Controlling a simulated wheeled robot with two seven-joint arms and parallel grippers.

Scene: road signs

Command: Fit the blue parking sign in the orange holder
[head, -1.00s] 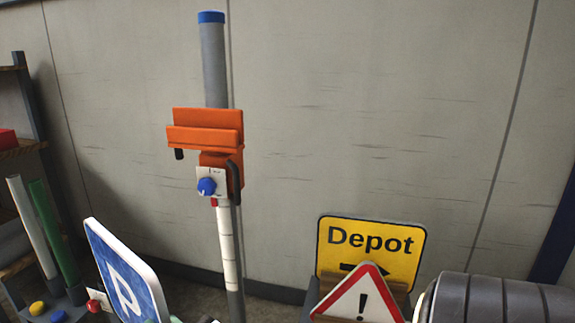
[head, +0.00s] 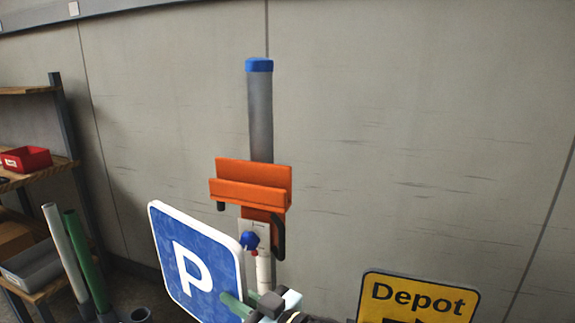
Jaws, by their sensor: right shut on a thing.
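The blue parking sign (head: 188,262) is a square plate with a white P and white border, tilted, at the lower middle of the head view. My right gripper (head: 252,306) is shut on it at its lower right edge. The orange holder (head: 250,190) is a slotted bracket on a grey post with a blue cap (head: 259,65). It is above and to the right of the sign, apart from it in the picture, and its slot looks empty. A blue knob (head: 249,240) sits below the holder. My left gripper is not in view.
A yellow Depot sign (head: 415,300) stands at the lower right. Shelves with a red bin (head: 27,159) and a grey bin (head: 35,268) are at the left. A white tube (head: 66,252) and a green tube (head: 86,262) stand beside them. The wall behind is bare.

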